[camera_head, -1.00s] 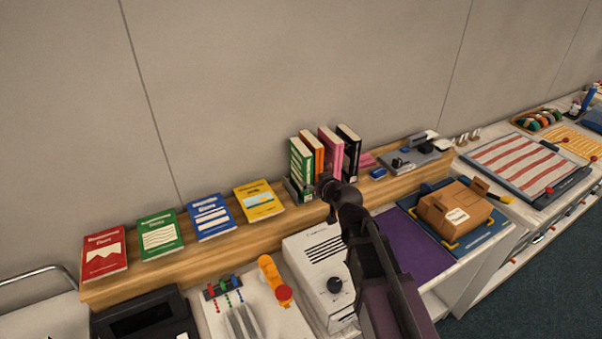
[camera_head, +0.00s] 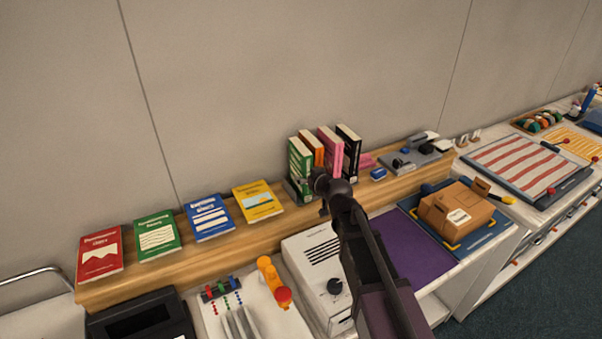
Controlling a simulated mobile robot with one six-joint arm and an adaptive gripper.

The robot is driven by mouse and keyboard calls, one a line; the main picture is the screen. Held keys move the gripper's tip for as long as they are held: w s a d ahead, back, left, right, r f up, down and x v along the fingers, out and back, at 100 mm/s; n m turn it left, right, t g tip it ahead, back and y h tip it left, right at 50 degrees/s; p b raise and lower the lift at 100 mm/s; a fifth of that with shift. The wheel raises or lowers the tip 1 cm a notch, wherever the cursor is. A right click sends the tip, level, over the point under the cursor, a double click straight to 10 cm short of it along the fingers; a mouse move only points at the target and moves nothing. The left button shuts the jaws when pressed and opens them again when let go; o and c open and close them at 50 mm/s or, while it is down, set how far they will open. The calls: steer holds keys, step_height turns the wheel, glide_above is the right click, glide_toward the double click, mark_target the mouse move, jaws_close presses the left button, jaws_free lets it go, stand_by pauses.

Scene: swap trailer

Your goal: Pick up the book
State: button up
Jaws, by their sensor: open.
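Several books stand upright in a row on the wooden shelf: a green book (camera_head: 300,160), an orange book (camera_head: 313,150), a pink book (camera_head: 330,152) and a black book (camera_head: 349,150). More books lean face-out at the left: a red book (camera_head: 101,253), another green book (camera_head: 156,235), a blue book (camera_head: 209,217) and a yellow book (camera_head: 258,201). My gripper (camera_head: 319,184) is open in front of the upright row, close to the green book's lower part. My wrist partly hides the fingers, and I cannot tell if they touch a book.
The wooden shelf (camera_head: 230,244) runs along the wall. Below it are a white box with a dial (camera_head: 314,262), a purple mat (camera_head: 412,249) and a cardboard box (camera_head: 455,208). A blue item (camera_head: 378,174) and a grey device (camera_head: 413,158) sit right of the books.

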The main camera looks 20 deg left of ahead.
stand_by(0.4)
jaws_close()
steer(key=shift+r, duration=0.25)
step_height(320, 180, up, 28)
steer(key=p, duration=2.8)
steer(key=shift+f, duration=0.2)
